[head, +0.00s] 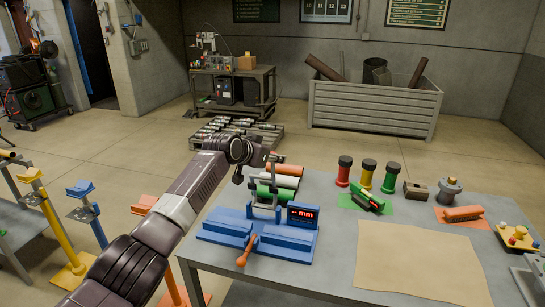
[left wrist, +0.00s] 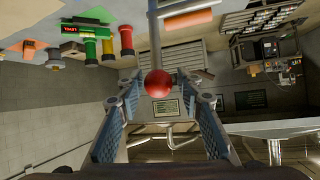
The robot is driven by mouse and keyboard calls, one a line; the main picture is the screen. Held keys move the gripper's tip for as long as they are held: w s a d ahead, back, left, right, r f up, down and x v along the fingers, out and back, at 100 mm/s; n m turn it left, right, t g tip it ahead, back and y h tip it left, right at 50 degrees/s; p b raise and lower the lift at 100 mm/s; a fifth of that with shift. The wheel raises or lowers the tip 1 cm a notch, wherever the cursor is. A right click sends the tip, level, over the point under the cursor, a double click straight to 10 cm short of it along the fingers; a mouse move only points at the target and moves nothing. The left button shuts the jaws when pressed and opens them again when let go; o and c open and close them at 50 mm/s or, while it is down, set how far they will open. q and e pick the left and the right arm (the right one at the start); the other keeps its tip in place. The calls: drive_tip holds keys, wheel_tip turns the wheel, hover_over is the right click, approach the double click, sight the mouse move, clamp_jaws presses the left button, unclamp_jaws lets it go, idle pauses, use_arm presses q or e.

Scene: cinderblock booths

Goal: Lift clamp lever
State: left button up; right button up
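The blue clamp fixture (head: 228,228) sits at the near left of the grey table, with a small red-lit display reading "mm" (head: 303,214) and an orange handle (head: 247,250) at its front. Grey metal uprights (head: 278,212) stand on it. My left gripper (head: 254,168) is above and behind the uprights. In the left wrist view, a grey lever bar (left wrist: 154,40) ends in a red ball knob (left wrist: 157,83). The knob shows between the spread fingers of my left gripper (left wrist: 159,90), with gaps on both sides. The knob is not clear in the head view. My right gripper is not in view.
Orange, white and green cylinders (head: 285,169) lie behind the fixture. Red, yellow and green posts (head: 366,177) stand at the table's back, near a green device (head: 368,197) on a green mat. A tan sheet (head: 415,262) covers the table's front right. Stands (head: 88,212) are at left.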

use_arm(q)
drive_tip(key=shift+o, duration=0.3)
drive_tip(key=v, duration=1.2)
drive_tip(key=shift+f, duration=0.25)
